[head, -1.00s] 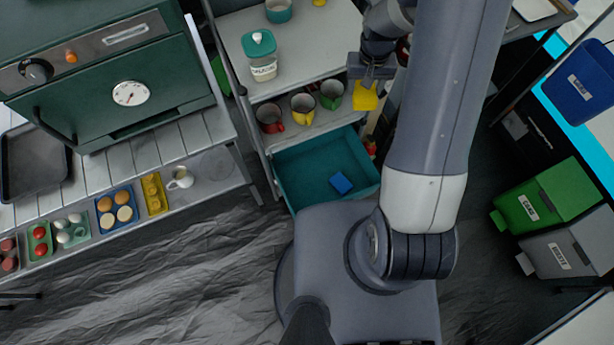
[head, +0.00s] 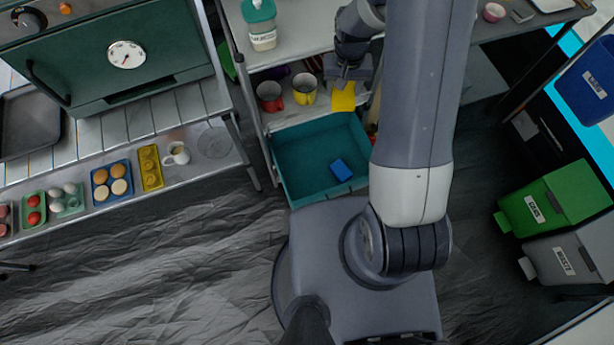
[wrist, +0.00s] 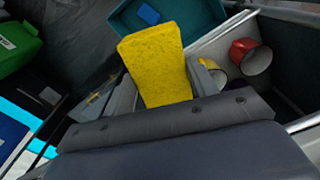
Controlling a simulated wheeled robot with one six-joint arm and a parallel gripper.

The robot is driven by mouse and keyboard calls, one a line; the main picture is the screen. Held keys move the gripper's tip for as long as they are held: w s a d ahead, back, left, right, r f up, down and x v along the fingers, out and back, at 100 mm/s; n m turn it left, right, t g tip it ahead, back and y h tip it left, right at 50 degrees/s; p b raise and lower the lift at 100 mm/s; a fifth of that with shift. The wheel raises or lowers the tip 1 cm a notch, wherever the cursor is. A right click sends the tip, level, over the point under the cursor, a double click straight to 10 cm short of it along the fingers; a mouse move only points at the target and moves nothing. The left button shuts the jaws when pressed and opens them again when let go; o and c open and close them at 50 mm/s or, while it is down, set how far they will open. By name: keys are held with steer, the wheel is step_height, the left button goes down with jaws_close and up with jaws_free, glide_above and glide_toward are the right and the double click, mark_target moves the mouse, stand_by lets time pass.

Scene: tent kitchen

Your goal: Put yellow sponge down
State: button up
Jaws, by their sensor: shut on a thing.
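The yellow sponge (head: 344,97) is in my gripper (head: 347,80), hanging below the fingers near the right end of the shelf with the mugs, just behind the open teal drawer (head: 282,170). In the wrist view the sponge (wrist: 158,62) stands out beyond the gripper (wrist: 165,100), which is shut on it. A blue sponge-like block (head: 341,170) lies in the drawer. It also shows in the wrist view (wrist: 148,14), past the yellow sponge. The yellow sponge appears to be above the drawer's back edge; its exact height I cannot tell.
A labelled container (head: 262,32) stands on the top above. Green (head: 545,198) and grey (head: 570,255) bins are at the right. The drawer's left part is empty.

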steer(key=s+a+f+m+b, duration=0.1)
steer(key=s+a+f+b, duration=0.1)
steer(key=f+b, duration=1)
steer(key=s+a+f+m+b, duration=0.2)
steer(key=a+f+b, duration=0.2)
steer(key=f+b, duration=0.9)
steer(key=s+a+f+m+b, duration=0.2)
steer(key=f+b, duration=1)
steer(key=f, duration=1.4)
steer(key=shift+a+f+b, duration=0.3)
steer(key=shift+a+b, duration=0.1)
steer(key=shift+a, duration=0.5)
steer(key=shift+f, duration=0.15)
steer(key=o, duration=1.1)
step_height(320, 180, up, 12)
steer(key=p, duration=0.4)
